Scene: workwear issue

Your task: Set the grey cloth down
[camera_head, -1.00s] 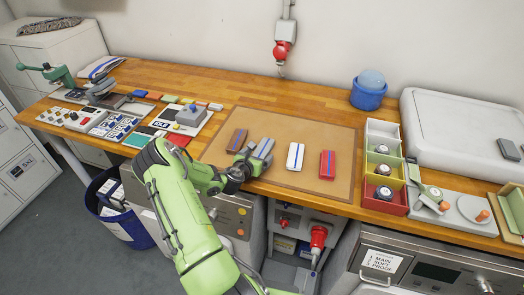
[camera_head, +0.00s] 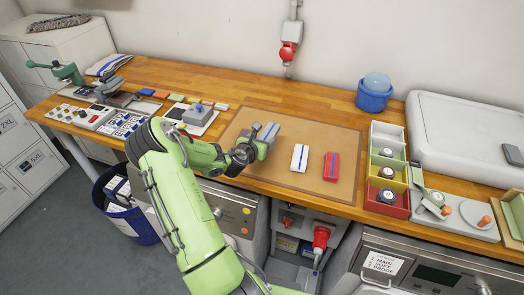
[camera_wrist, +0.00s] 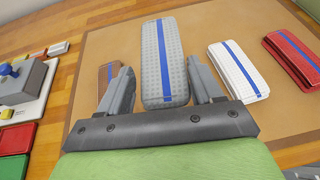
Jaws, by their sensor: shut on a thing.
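The grey cloth (camera_wrist: 163,62) is a folded oblong with a blue stripe, held between the two fingers of my gripper (camera_wrist: 163,92) in the wrist view. In the head view the grey cloth (camera_head: 269,133) shows at the tip of my gripper (camera_head: 261,140), over the brown mat (camera_head: 330,133). My gripper is shut on it. Whether its underside touches the mat cannot be told.
To the right on the mat lie a white cloth (camera_head: 299,158) and a red cloth (camera_head: 331,166), each blue-striped. A brown cloth (camera_wrist: 110,72) lies left, partly behind a finger. A compartment box (camera_head: 388,170) stands right. The mat's far right is clear.

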